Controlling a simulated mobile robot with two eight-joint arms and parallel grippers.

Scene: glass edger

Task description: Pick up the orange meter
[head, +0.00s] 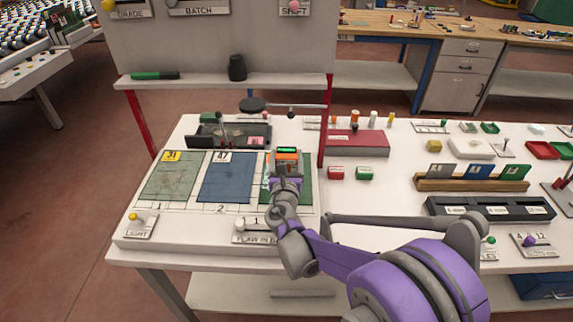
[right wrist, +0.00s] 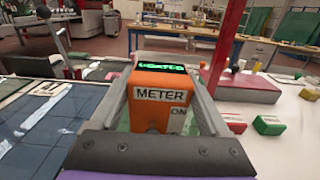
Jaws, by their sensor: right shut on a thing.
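The orange meter (head: 287,157) is a small box with a lit green display on top, over the green panel (head: 304,190) at position 3 on the white table. In the right wrist view the meter (right wrist: 163,96) shows its METER label and sits between the two fingers. My right gripper (head: 286,170) is shut on the meter, one finger along each side. I cannot tell whether the meter's underside touches the panel. My left gripper is not in view.
Blue panel (head: 227,178) and grey-green panel (head: 172,177) lie to the left. A dark tray (head: 205,138) stands behind. A dark red box (head: 357,144), small red block (head: 336,173) and green block (head: 364,173) lie to the right. A red post (head: 325,120) rises close by.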

